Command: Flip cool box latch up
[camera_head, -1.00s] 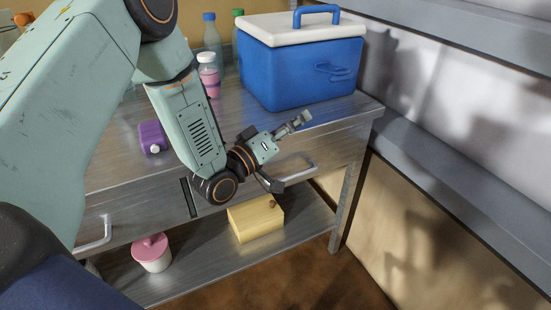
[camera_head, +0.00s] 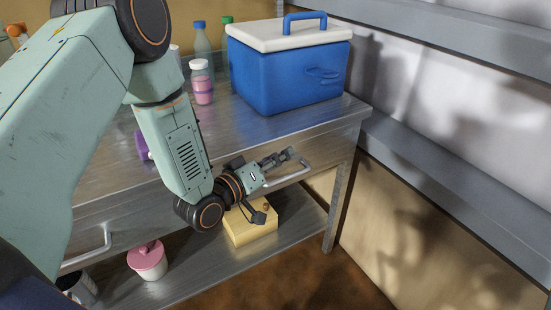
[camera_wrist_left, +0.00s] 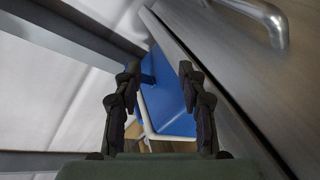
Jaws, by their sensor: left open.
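The blue cool box (camera_head: 285,78) with a white lid and a blue carrying handle stands on the metal table, towards its right end. Its blue loop-shaped latch (camera_head: 322,73) shows on the right part of the side facing me. My left gripper (camera_head: 277,184) is open and empty, in front of the table and below the box, clearly apart from it. In the left wrist view, blue and pale parts of the cool box (camera_wrist_left: 172,103) show between the spread fingers (camera_wrist_left: 160,85); I cannot make out the latch there. My right gripper is in neither view.
Bottles (camera_head: 202,82) stand left of the box, and a purple container (camera_head: 141,144) is partly behind my arm. The lower shelf holds a yellow block (camera_head: 250,232) and a pink-lidded jar (camera_head: 147,260). A wall ledge (camera_head: 450,180) runs at right.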

